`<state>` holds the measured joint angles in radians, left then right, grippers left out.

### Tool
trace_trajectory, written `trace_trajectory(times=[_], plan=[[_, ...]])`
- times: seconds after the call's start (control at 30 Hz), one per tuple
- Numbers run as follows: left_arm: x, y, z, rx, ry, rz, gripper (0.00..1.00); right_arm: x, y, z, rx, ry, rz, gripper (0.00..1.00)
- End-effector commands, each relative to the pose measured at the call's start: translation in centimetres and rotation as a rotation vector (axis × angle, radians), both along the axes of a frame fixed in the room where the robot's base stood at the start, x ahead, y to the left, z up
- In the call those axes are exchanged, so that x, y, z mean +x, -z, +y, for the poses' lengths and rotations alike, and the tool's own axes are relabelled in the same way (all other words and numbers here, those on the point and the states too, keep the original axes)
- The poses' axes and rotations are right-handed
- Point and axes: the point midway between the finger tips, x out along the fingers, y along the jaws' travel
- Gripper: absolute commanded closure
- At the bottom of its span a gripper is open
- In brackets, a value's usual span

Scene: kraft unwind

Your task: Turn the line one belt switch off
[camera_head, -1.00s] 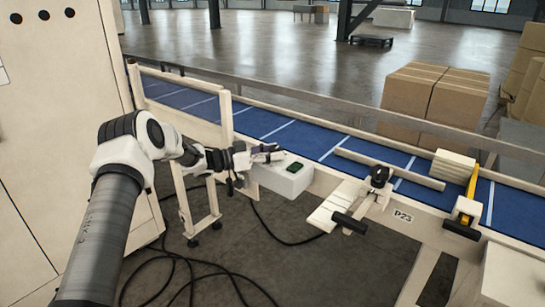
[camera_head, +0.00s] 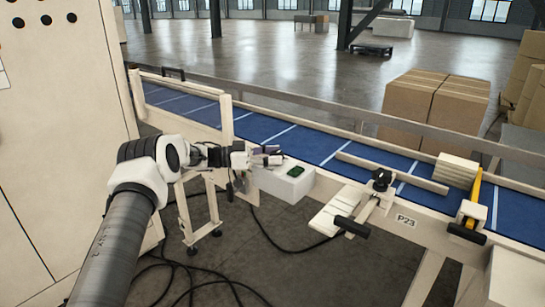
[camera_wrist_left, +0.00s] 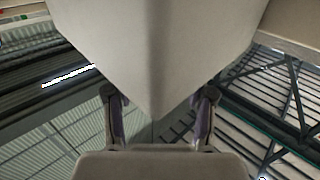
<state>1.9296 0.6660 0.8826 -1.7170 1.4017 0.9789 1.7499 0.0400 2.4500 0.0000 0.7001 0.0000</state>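The belt switch is a dark green rocker (camera_head: 295,171) on top of a pale box (camera_head: 284,184) fixed to the near side of the blue conveyor belt (camera_head: 330,149). My left gripper (camera_head: 272,156) is just left of the rocker, at the box's back left corner. I cannot tell whether it touches the box. In the left wrist view my two fingers (camera_wrist_left: 160,110) stand apart, with nothing seen gripped between them. A large pale form fills the middle there; I cannot tell what it is. The rocker's tilt is too small to read. My right gripper is out of view.
A pale cabinet (camera_head: 65,130) stands at the left. A pale upright post (camera_head: 227,118) stands just behind my left gripper. A black-handled clamp (camera_head: 381,182) and a P23 plate (camera_head: 406,221) are on the rail to the right. Cables (camera_head: 190,275) lie on the floor.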

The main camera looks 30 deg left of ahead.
Motion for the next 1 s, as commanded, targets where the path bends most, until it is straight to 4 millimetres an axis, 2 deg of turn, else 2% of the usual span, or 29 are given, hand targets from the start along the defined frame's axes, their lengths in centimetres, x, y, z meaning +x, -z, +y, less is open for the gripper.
trace_trajectory(times=[0.37,0.47,0.8,1.0], plan=[[-0.3,0.2,0.3,0.001,0.000,0.002,0.31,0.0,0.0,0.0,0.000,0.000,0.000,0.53],[-1.1,0.2,1.4,-0.001,-0.003,0.002,0.31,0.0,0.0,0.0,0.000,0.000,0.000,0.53],[-6.3,0.1,7.7,0.001,-0.001,0.000,0.31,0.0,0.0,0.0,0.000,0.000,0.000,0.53],[-7.6,0.2,9.2,0.001,0.001,0.002,0.31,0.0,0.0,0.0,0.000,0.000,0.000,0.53]])
